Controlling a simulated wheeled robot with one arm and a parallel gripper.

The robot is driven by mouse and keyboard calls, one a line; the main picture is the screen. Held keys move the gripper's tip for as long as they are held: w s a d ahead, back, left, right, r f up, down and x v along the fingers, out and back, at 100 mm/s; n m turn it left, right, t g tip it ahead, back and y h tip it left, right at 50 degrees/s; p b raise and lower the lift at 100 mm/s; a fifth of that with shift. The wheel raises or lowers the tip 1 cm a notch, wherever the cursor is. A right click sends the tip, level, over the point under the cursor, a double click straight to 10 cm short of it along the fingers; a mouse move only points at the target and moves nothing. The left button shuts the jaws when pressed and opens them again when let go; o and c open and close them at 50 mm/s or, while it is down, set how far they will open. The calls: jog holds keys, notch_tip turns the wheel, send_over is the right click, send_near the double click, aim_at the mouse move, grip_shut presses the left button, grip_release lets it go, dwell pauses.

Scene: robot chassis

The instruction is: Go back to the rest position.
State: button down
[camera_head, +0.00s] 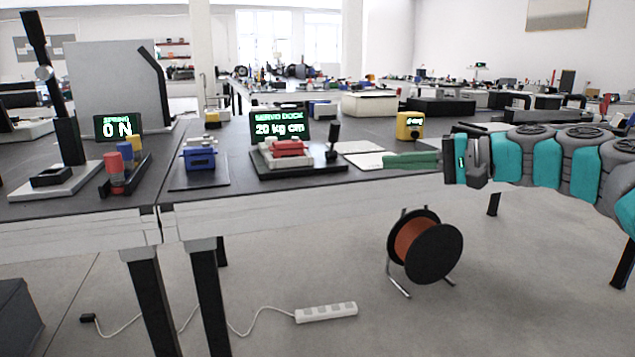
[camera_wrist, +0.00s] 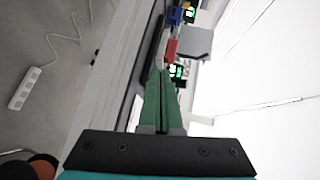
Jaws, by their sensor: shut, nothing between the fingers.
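My gripper (camera_head: 386,161) has green fingers that lie together with nothing between them. In the head view my arm comes in from the right and the fingers point left, in front of the table's right part. In the wrist view the gripper (camera_wrist: 162,78) points up the picture, with its dark mount across the bottom. The servo dock (camera_head: 300,165) stands left of the fingertips, apart from them, and its screen reads 20 kg cm. A red part sits on the dock.
A blue vise (camera_head: 200,158), a spring tester screen (camera_head: 118,127) and a press stand (camera_head: 66,140) are farther left. A yellow meter (camera_head: 410,126) stands behind my gripper. A cable reel (camera_head: 425,247) and a power strip (camera_head: 326,312) are on the floor.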

jog(key=s+a+f+n+g+h+p, duration=0.2)
jog(key=s+a+f+g, duration=0.2)
jog(key=s+a, duration=0.45)
jog(key=s+a+f+n+g+h+p, duration=0.2)
jog(key=s+a+f+h, duration=0.2)
jog(key=s+f, duration=0.6)
jog(key=s+d+f+g+h+p, duration=0.1)
jog(key=s+d+f+h, duration=0.3)
jog(key=s, duration=0.6)
jog(key=s+d+f+g+h+p, duration=0.1)
jog(key=s+d+f+h+p, duration=0.1)
jog(key=s+d+f+h, duration=0.2)
jog(key=s+d+f, duration=0.3)
jog(key=s+d, duration=0.1)
jog(key=s, duration=0.3)
jog(key=shift+d+n+g+p, duration=0.3)
jog(key=shift+d+g, duration=0.1)
